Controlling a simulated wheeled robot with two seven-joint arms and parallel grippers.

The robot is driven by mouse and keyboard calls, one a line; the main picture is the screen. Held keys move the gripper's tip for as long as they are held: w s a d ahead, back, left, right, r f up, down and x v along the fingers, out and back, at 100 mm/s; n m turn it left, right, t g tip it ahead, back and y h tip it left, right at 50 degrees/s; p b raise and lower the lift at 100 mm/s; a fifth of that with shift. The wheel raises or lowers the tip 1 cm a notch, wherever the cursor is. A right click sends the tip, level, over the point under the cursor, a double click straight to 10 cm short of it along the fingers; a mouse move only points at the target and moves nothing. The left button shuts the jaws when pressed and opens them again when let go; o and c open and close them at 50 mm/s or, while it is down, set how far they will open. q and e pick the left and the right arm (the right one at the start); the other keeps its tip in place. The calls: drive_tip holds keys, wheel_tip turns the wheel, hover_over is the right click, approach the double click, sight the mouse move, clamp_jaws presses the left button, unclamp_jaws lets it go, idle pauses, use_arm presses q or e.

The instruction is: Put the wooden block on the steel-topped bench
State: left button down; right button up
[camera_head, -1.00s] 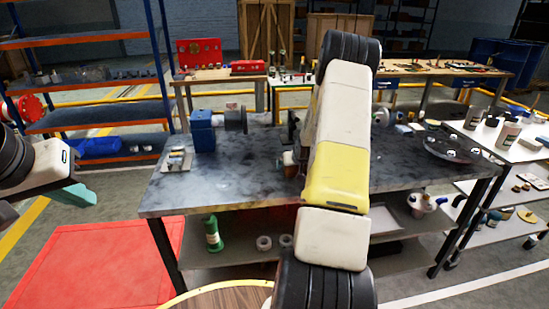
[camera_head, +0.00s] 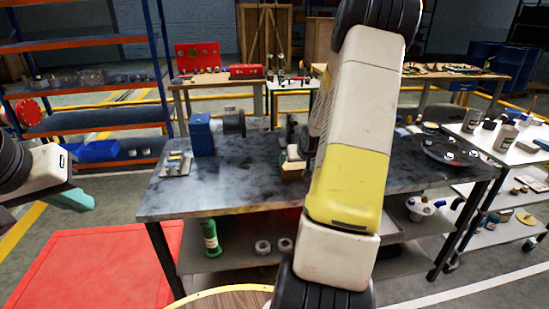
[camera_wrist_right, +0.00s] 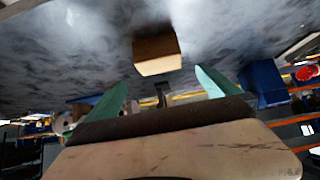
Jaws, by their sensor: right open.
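The wooden block (camera_head: 293,174) is small and tan and appears to rest on the steel-topped bench (camera_head: 228,182), just left of my right arm. In the right wrist view the block (camera_wrist_right: 157,55) lies against the mottled grey bench top (camera_wrist_right: 80,50), just beyond and between the tips of my right gripper (camera_wrist_right: 162,80). The right gripper's teal fingers are spread apart with nothing between them. In the head view my right forearm hides most of that gripper. My left gripper (camera_head: 70,198) is at the far left, clear of the bench; its finger gap cannot be made out.
A blue vise-like unit (camera_head: 202,135) and a small tray of parts (camera_head: 176,165) stand on the bench's left. A round dark tray (camera_head: 450,152) is at its right. The front-left bench top is clear.

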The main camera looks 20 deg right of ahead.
drive_tip(key=s+a+r, duration=0.4)
drive_tip(key=a+r, duration=0.5)
drive_tip(key=r, duration=0.2)
drive_tip(key=s+a+r+n+g+y, duration=0.1)
drive_tip(key=s+a+r+y, duration=0.1)
drive_tip(key=s+a+r, duration=0.3)
drive_tip(key=s+a+r+n+g+y, duration=0.1)
drive_tip(key=s+a+r, duration=0.4)
drive_tip(key=s+a, duration=0.8)
drive_tip(key=s+n+y, duration=0.1)
drive_tip(key=s, duration=0.5)
drive_tip(key=shift+r+g, duration=0.3)
